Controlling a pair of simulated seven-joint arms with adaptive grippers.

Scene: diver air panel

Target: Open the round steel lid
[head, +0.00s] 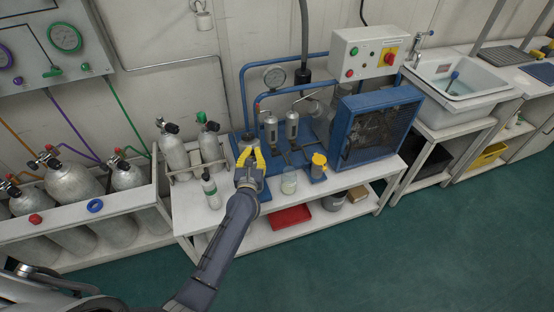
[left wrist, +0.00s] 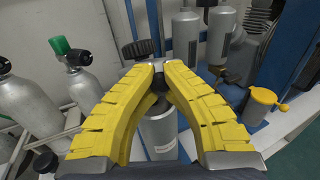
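My left gripper (head: 249,153) is over the left end of the blue compressor unit on the white bench. In the left wrist view its yellow fingers (left wrist: 160,76) bow inward and their tips come close together. A small dark grey part shows at the tips; I cannot tell whether they grip it. A grey steel canister (left wrist: 161,134) with a pale label shows below, between the fingers. The fingers hide its top, and I cannot clearly make out the round steel lid. A dark ribbed cap (left wrist: 138,50) shows just behind the fingertips. My right gripper is not in view.
Two upright filters (head: 291,126), a glass jar (head: 289,182) and a yellow-capped container (head: 318,168) stand to the right. A blue fan guard (head: 376,125) lies beyond.

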